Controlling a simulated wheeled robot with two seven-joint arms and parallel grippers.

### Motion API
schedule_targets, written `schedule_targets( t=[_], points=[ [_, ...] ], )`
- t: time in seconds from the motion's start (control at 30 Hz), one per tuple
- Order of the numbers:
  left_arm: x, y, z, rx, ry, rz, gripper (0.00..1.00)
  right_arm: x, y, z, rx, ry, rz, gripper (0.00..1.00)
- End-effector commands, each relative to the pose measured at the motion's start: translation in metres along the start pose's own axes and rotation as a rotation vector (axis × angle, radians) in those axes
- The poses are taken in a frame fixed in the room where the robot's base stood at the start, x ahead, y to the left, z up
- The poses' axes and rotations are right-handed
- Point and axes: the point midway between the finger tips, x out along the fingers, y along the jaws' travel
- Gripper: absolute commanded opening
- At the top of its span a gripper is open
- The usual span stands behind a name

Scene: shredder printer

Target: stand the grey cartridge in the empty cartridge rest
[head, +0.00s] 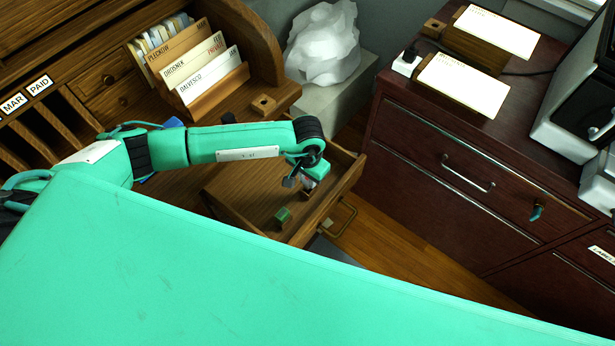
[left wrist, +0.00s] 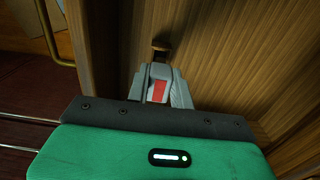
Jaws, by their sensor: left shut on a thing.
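My left gripper (head: 305,178) is over the open desk drawer and shows small in the head view. In the left wrist view its grey fingers (left wrist: 162,88) are shut on a grey piece with a red patch (left wrist: 158,90), which looks like the grey cartridge. Its lower part is hidden by the gripper body. A small wooden block with a dark hole (head: 264,104), which looks like an empty cartridge rest, stands on the desk top. My right gripper is not in view.
A green block (head: 283,215) lies in the open drawer (head: 240,205). A card holder (head: 212,85) stands on the desk. A dark red cabinet (head: 425,170) with card-bearing wooden blocks (head: 465,88) stands at right.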

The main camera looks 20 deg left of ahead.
Motion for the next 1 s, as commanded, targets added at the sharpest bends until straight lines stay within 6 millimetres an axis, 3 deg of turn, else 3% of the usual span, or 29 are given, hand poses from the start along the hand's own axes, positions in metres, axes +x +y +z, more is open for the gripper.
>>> schedule_targets(
  t=[1.0],
  points=[
    [0.022, 0.0, 0.0, 0.001, 0.0, 0.0, 0.0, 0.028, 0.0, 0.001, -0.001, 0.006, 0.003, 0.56]
  ],
)
